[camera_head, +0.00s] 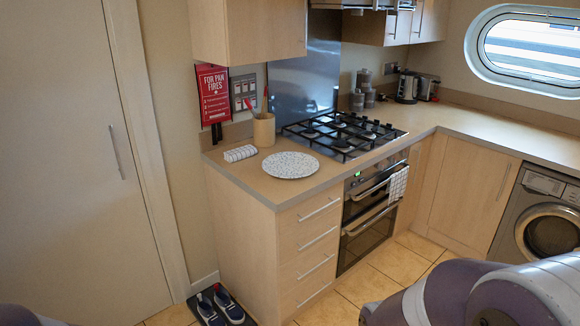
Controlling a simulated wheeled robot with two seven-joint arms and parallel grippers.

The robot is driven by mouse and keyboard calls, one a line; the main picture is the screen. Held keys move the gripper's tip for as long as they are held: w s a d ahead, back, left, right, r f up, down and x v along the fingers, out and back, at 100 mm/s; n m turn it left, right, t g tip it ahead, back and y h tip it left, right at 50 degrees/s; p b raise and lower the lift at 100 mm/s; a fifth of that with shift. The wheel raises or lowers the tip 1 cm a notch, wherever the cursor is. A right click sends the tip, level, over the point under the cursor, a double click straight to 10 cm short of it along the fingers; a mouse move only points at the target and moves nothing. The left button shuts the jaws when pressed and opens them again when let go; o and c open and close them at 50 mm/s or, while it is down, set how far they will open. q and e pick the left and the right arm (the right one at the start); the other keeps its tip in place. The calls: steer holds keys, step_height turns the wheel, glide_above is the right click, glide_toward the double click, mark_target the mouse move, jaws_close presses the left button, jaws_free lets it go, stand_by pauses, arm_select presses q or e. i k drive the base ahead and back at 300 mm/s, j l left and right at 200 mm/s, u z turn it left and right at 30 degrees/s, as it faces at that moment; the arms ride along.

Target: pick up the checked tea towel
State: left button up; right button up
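A pale tea towel with a fine grey checked pattern (398,185) hangs over the upper oven door handle, at its right end. A small white folded cloth with dark lines (240,153) lies on the counter near its left end; I cannot tell if its pattern is checks or stripes. Neither of my grippers is in view. Only purple and grey parts of my arms show at the bottom right and bottom left corners.
A speckled round plate (291,165) and a utensil pot (264,129) stand near the folded cloth. The gas hob (343,135) is right of them. Shoes (221,306) sit on the floor by the drawers. Tiled floor before the oven (370,210) is clear.

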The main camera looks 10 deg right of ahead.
mark_target(241, 153)
steer(key=i+j+z, duration=0.1)
steer(key=z, duration=0.9)
steer(key=i+j+z, duration=0.2)
steer(key=j+z, duration=0.25)
steer(key=j, duration=0.3)
steer(key=j+z, duration=0.4)
steer(key=j, duration=0.35)
steer(key=j+z, duration=0.45)
steer(key=j, duration=0.95)
steer(key=k+j, duration=0.15)
steer(key=j, duration=1)
steer(key=k+j, duration=0.15)
steer(key=j, duration=0.4)
steer(key=i+z, duration=0.05)
